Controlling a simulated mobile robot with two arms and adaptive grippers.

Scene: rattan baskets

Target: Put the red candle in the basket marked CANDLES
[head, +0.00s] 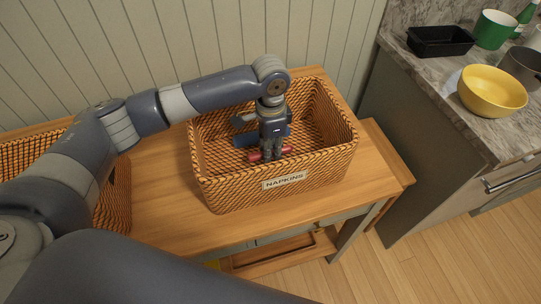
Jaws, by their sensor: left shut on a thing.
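The red candle (286,150) shows as red ends on both sides of my left gripper (270,153), low inside a rattan basket (320,166). The label (285,180) on this basket's front reads NAPKINS. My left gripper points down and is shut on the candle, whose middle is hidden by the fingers. I cannot tell whether the candle touches the basket floor. No basket marked CANDLES can be read here. A second rattan basket (117,190) stands at the left, mostly hidden behind my left arm, with no label visible. My right gripper is not in view.
Both baskets stand on a wooden table (165,210) against a panelled wall. Dark blue shapes lie in the napkin basket behind the gripper. At right, a counter (449,100) bears a yellow bowl (491,92), a black tray (440,41) and a green cup (494,30).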

